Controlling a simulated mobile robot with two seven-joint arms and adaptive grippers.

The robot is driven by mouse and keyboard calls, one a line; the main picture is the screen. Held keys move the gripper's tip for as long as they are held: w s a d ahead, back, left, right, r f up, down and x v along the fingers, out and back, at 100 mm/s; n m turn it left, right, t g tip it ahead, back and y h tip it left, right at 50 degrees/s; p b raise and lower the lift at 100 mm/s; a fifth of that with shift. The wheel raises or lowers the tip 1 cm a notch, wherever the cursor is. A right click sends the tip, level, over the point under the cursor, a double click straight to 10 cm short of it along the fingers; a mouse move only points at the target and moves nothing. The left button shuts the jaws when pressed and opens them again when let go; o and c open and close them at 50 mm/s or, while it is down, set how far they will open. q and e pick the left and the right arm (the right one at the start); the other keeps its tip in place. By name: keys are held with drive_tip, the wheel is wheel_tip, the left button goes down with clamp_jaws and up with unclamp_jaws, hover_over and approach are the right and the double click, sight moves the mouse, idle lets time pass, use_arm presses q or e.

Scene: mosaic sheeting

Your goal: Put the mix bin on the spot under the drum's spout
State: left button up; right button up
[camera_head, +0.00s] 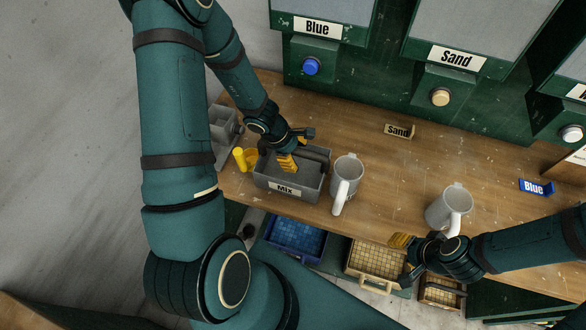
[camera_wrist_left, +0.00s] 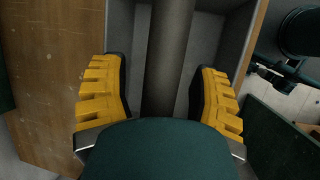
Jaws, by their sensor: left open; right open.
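The mix bin (camera_head: 308,192), a grey open box labelled "Mix", stands on the wooden bench near its front left edge. A dark bar (camera_head: 318,156) runs across its top. My left gripper (camera_head: 290,154) is over the bin, open. In the left wrist view its yellow-padded fingers (camera_wrist_left: 160,98) stand on either side of the bar (camera_wrist_left: 170,50), with gaps showing, inside the bin's walls (camera_wrist_left: 237,40). My right gripper (camera_head: 402,260) is open and empty by the bench's front edge. I cannot make out the drum, its spout or the spot.
Two white mugs (camera_head: 347,172) (camera_head: 448,207) stand right of the bin. A yellow object (camera_head: 241,158) sits at its left. Green dispensers labelled Blue (camera_head: 317,28) and Sand (camera_head: 457,58) line the back. Blue (camera_head: 293,240) and sand (camera_head: 375,262) tile trays lie below the bench.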

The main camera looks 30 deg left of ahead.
use_arm(q)
clamp_jaws()
drive_tip(key=shift+r, duration=0.1)
idle(0.4)
drive_tip(key=shift+r+p, duration=0.25)
drive_tip(key=shift+p, duration=0.25)
wheel_tip(320, 180, up, 3)
drive_tip(key=shift+f+p, duration=0.15)
drive_tip(key=shift+p, duration=0.5)
wheel_tip(320, 180, up, 15)
